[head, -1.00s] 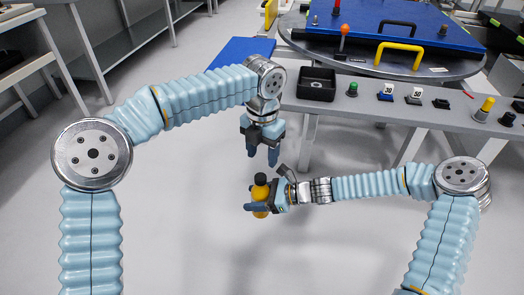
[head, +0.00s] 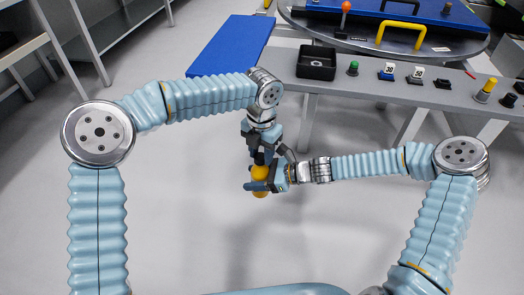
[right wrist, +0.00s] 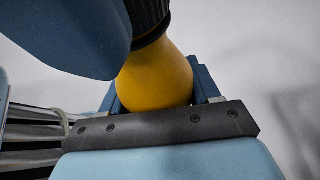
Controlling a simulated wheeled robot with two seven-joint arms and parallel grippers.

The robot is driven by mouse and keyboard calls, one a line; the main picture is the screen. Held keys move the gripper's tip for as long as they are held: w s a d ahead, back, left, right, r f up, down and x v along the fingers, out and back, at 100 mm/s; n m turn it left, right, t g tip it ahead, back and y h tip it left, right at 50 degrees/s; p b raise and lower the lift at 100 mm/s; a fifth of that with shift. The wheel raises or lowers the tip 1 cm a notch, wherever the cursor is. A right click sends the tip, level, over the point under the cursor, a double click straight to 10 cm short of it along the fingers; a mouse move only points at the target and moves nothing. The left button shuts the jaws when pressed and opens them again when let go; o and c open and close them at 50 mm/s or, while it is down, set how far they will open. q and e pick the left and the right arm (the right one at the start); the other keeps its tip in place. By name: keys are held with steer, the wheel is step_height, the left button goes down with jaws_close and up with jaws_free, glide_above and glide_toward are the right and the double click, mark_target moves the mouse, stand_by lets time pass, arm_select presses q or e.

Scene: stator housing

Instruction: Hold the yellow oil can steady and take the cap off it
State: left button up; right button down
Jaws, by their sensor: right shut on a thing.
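The yellow oil can (head: 260,189) is held upright in the air, clear of the table, by my right gripper (head: 262,184), which is shut around its body. The can's yellow shoulder (right wrist: 157,78) also shows in the right wrist view. Its black ribbed cap (right wrist: 150,16) is on top of the neck there. My left gripper (head: 261,153) points down from above, with its fingers at the cap's height. The cap is largely hidden by the fingers in the head view, so I cannot tell whether they touch it.
A grey table (head: 440,104) stands behind my grippers. A round turntable (head: 350,38) with a blue plate is behind. The floor around the can is clear.

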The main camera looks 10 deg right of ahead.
arm_select(q)
steer(key=shift+s+d, duration=0.15)
jaws_close()
steer(key=n, duration=0.6)
steer(key=shift+d+r+n, duration=0.1)
steer(key=shift+r+n, duration=0.05)
steer(key=shift+n, duration=0.25)
steer(key=n, duration=1.2)
steer(key=shift+w+a, duration=0.2)
steer(key=n, duration=0.3)
steer(key=shift+a+n, duration=0.1)
steer(key=shift+n, duration=0.2)
steer(key=n, duration=0.6)
steer(key=shift+a, duration=0.1)
steer(key=n, duration=0.9)
steer(key=shift+s+a, duration=0.1)
steer(key=shift+s, duration=0.05)
steer(key=n, duration=0.6)
steer(key=shift+s+r+n, duration=0.1)
steer(key=shift+n, duration=0.3)
steer(key=n, duration=0.5)
steer(key=shift+n, duration=0.4)
steer(key=n, duration=0.4)
